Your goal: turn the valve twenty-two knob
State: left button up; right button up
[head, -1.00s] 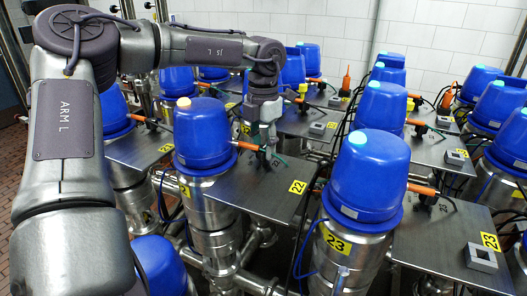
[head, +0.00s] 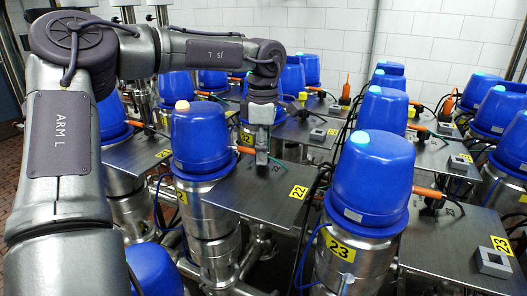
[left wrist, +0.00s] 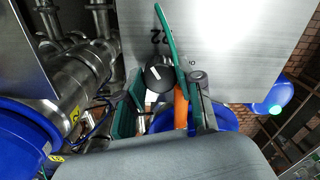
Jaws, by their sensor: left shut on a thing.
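The valve twenty-two knob (left wrist: 158,78) is black and round with a white line, between my left gripper's fingers in the left wrist view. My left gripper (left wrist: 163,108) is shut on it. In the head view my left gripper (head: 262,152) points down onto the grey plate (head: 245,195) beside the blue valve dome with an orange top (head: 200,140), and hides the knob. A yellow 22 label (head: 298,192) lies on that plate. An orange connector (left wrist: 181,108) and a green cable (left wrist: 168,38) sit close to the fingers. My right gripper is not in view.
Blue valve 23 (head: 370,180) stands right of the plate, with its yellow label (head: 340,247). More blue domes on steel pipes stand in rows behind and right. A grey square block (head: 493,262) sits on the front right plate. Black cables run between the plates.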

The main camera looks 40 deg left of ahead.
pick_arm(q)
jog(key=m, duration=0.5)
jog(key=shift+w+r+m, duration=0.1)
jog(key=shift+r+m, duration=0.05)
jog(key=shift+m, duration=0.25)
dwell(0.4)
jog(key=o, duration=0.9)
jog(key=shift+o, duration=1.2)
jog(key=shift+a, duration=0.1)
notch_tip(320, 180, up, 12)
